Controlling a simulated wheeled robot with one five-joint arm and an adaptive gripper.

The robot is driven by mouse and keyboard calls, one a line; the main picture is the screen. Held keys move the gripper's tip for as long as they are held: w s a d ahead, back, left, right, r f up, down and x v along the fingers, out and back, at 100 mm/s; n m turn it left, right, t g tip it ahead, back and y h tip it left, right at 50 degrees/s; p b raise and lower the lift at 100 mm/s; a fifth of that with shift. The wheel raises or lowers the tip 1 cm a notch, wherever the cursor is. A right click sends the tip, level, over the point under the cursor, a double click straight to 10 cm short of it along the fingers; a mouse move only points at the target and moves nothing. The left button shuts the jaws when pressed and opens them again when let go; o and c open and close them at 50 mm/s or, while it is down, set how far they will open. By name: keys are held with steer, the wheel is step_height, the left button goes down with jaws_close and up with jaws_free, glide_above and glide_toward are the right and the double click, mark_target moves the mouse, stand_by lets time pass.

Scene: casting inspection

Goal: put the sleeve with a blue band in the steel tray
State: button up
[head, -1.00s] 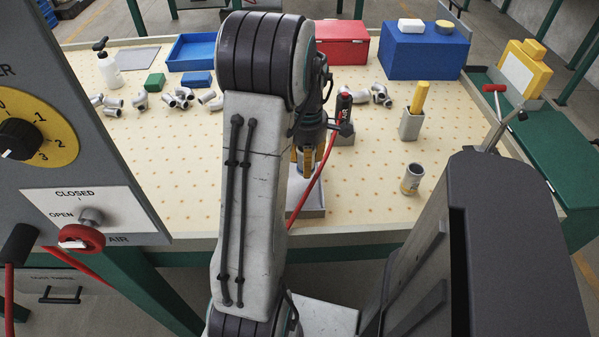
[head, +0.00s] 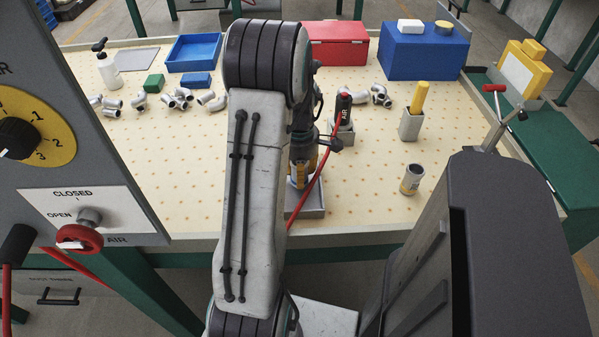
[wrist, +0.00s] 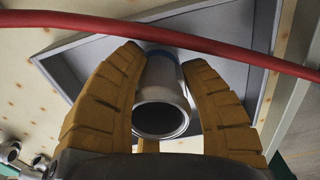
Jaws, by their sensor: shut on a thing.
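The metal sleeve with a blue band (wrist: 160,112) is between the two yellow-brown fingers of my gripper (wrist: 163,85) in the wrist view. My gripper is shut on it, and its open end faces the camera. In the head view, my gripper (head: 302,176) is over the tray (head: 312,213) at the bench's front edge, and my arm hides part of both.
A red air hose (head: 318,180) crosses close to my gripper and the tray. Another sleeve (head: 411,180) stands on the bench to the right, near a grey holder (head: 410,124) with a yellow handle. Several pipe elbows (head: 183,98) lie at the back. The bench's right front is mostly clear.

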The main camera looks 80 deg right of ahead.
steer(key=shift+f, duration=0.15)
steer(key=o, duration=1.2)
steer(key=shift+d+r, duration=0.1)
steer(key=shift+r, duration=0.55)
step_height(320, 180, up, 11)
steer(key=shift+r+p, duration=0.1)
steer(key=shift+p, duration=0.7)
